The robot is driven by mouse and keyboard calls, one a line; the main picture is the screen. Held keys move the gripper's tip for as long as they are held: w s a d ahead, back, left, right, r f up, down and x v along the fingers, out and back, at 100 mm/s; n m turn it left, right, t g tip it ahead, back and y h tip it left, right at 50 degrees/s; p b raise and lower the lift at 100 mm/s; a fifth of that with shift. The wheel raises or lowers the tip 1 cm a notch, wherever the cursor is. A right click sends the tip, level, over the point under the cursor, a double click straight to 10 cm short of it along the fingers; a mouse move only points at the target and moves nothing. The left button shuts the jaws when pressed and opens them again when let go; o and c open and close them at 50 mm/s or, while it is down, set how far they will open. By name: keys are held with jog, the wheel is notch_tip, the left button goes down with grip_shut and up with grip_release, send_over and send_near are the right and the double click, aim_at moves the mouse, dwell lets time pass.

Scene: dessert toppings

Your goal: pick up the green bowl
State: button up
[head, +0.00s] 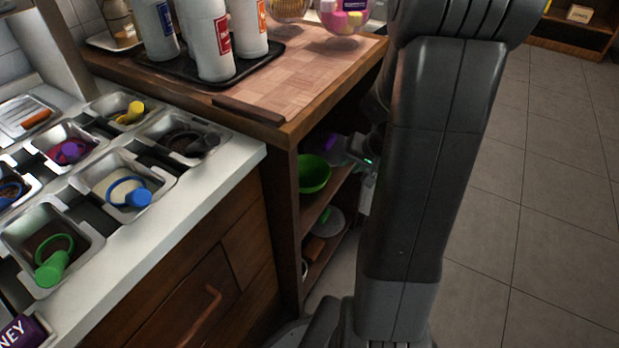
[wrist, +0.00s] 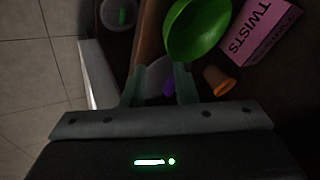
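The green bowl (head: 314,174) sits on the upper shelf inside the wooden counter in the head view. It also shows at the top of the wrist view (wrist: 195,30), its hollow side in sight. My gripper (wrist: 158,82) is open, its two fingers apart and below the bowl in the wrist picture. The bowl is not between the fingers. In the head view my gripper (head: 344,152) is at the shelf opening, just right of the bowl, and my arm partly hides it.
A pink TWISTS box (wrist: 262,32) and a small orange cup (wrist: 218,81) are close to the bowl. A purple item (wrist: 169,82) shows between the fingers' lines of sight. The wooden countertop (head: 300,100) overhangs the shelf. Open floor (head: 550,220) lies to the right.

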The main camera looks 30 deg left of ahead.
jog(key=b, duration=0.2)
send_near(326, 177)
jog(key=x, duration=0.4)
jog(key=shift+b+x, duration=1)
jog(key=shift+x, duration=2.2)
jog(key=shift+s, duration=0.1)
grip_shut()
